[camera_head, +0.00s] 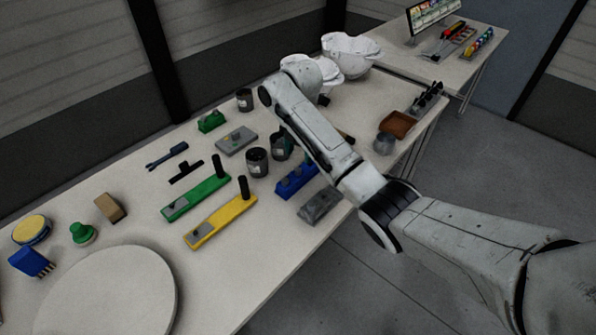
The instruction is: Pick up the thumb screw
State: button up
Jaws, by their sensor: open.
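I cannot pick out the thumb screw for certain; it is too small to tell or hidden. A green knob-shaped piece (82,233) stands on the table at the left, but I cannot tell what it is. A grey plate (237,140) with a small yellowish part on top lies near the table's middle. My arm reaches in from the right and bends over the table. Its links cover part of the surface, and my gripper's fingertips are hidden behind them.
The long table (130,205) holds dark cups (257,162), a green bar tool (196,198), a yellow bar tool (220,222), a blue block (296,181) and a round white disc (108,300). A brown tray (397,124) lies near the right edge.

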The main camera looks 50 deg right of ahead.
aim_at(298, 169)
jog(key=shift+w+f+p, duration=0.15)
jog(key=shift+f+p, duration=0.05)
jog(key=shift+f, duration=1.6)
jog(key=shift+w+f+p, duration=0.1)
jog(key=shift+f+p, duration=0.1)
jog(key=shift+f, duration=1.55)
grip_shut()
